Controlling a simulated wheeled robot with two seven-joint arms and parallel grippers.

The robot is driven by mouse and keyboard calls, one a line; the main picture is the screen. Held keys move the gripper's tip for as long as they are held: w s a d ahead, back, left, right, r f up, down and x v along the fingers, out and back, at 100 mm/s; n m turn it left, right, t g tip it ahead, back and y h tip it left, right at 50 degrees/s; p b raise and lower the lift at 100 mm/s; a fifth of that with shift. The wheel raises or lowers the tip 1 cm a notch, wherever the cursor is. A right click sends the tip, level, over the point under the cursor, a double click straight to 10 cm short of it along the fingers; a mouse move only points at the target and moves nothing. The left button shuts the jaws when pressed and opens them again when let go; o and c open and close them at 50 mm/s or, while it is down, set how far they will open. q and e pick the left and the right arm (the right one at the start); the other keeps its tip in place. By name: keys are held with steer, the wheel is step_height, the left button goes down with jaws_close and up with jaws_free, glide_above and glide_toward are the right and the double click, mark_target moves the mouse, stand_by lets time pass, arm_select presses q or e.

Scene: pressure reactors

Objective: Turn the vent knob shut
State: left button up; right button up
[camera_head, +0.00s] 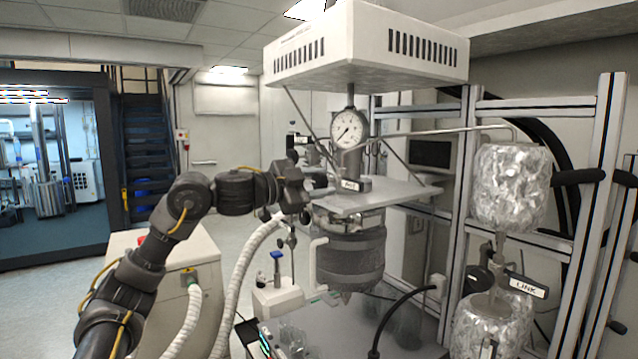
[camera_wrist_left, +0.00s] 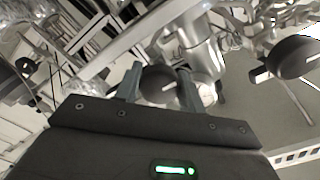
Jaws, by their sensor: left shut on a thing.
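My left gripper (camera_head: 318,184) is at the left side of the reactor head, by the valves below the pressure gauge. In the head view the held knob is mostly hidden by the gripper. My right gripper is not in view.
The gauge (camera_head: 349,129) stands above the reactor plate (camera_head: 395,194). A white hose (camera_head: 243,270) hangs beside my left arm. Foil-wrapped vessels (camera_head: 510,185) stand right.

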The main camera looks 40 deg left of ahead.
arm_select(q)
steer(key=o, duration=1)
steer(key=shift+c, duration=0.2)
steer(key=shift+s, duration=0.1)
steer(key=shift+s+a+f+b, duration=0.15)
steer(key=shift+s+b, duration=0.1)
steer(key=shift+b, duration=0.05)
steer(key=b+v, duration=0.5)
steer(key=v, duration=0.5)
